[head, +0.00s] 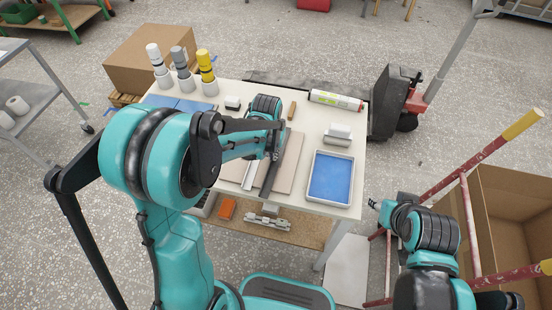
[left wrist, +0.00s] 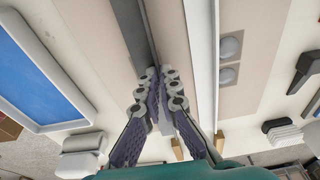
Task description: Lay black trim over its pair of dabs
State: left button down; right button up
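The black trim (head: 268,180) is a long dark strip over the beige panel (head: 290,172) on the table. In the left wrist view the trim (left wrist: 138,32) runs from the top edge down between my left gripper's fingers. My left gripper (head: 276,153), also in the left wrist view (left wrist: 159,76), is shut on it. A white trim (head: 248,177) lies beside it. Two round grey dabs (left wrist: 229,61) show on the panel beyond the white trim (left wrist: 205,60). Any dabs under the black trim are hidden. My right gripper (head: 374,204) is off the table's right side; its fingers are too small to judge.
A blue-lined tray (head: 350,184) stands at the table's right front. A white block (head: 338,133) and a tube (head: 336,100) lie behind it. White, grey and yellow bottles (head: 206,68) stand at the back left. A red-railed cart (head: 468,211) is beside my right arm.

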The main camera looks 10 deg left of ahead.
pick_arm(q)
jog(key=shift+d, duration=0.1)
jog(key=shift+f, duration=0.2)
jog(key=c, duration=1.6)
grip_release()
jog(key=shift+c, duration=0.2)
jog(key=o, duration=0.3)
